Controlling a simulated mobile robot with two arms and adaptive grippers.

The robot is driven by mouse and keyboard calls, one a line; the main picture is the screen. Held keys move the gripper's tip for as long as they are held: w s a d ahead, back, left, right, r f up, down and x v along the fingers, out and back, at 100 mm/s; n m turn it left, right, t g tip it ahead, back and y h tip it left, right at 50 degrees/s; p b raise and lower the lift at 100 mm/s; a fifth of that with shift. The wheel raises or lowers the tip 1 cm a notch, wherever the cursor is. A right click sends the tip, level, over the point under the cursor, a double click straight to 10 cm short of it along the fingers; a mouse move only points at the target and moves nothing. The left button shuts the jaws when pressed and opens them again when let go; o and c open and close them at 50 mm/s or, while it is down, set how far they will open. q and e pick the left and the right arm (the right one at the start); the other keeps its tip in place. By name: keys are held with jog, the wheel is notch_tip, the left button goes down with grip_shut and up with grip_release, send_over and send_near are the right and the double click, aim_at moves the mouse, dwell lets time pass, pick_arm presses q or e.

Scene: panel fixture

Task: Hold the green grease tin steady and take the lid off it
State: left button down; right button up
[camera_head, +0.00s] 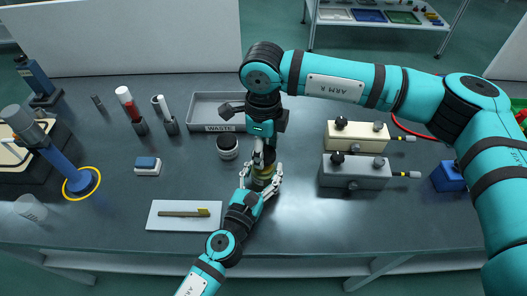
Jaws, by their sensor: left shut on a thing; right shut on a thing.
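The green grease tin (264,171) stands on the dark worktop near the middle, mostly hidden by my two grippers. My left gripper (261,180) comes in low from the front, its fingers shut around the tin's sides. My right gripper (264,155) points straight down over the tin and is shut on the lid at its top. The lid is nearly all covered by the fingers. I cannot tell whether the lid still touches the tin's rim.
A round dark-topped pot (228,146) stands close left of the grippers, before the grey WASTE tray (204,127). A white board (160,222) with a brush lies front left. Cream (350,136) and grey (345,174) boxes stand right.

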notch_tip(320, 180, up, 2)
jog(key=shift+r, duration=0.15)
pick_arm(q)
jog(key=shift+c, duration=1.5)
grip_release()
